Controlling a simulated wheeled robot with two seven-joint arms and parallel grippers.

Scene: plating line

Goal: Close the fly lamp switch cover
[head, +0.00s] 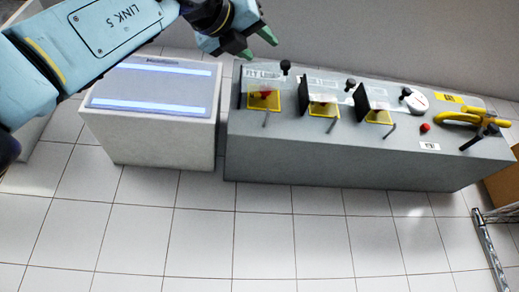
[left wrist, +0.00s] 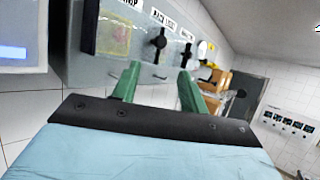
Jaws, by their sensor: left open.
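The fly lamp switch (head: 264,99) is the leftmost of three on the grey console. It has a yellow base plate and a red part, with a clear pane above it and a dark upright plate (head: 240,86) at its left. I cannot tell surely how far its cover is swung. In the left wrist view, a yellowish plate (left wrist: 114,40) sits behind a clear pane, left of the fingers. My left gripper (head: 258,45), with green fingers, is open and empty above the console's back left corner, apart from the switch. It also shows in the left wrist view (left wrist: 158,76).
Two similar switches (head: 323,108) (head: 378,116) stand to the right on the console (head: 350,160), with black knobs behind. Farther right are a gauge (head: 416,102), a red button (head: 425,127) and a yellow handle (head: 458,118). A white cabinet with a lit top (head: 160,145) stands left.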

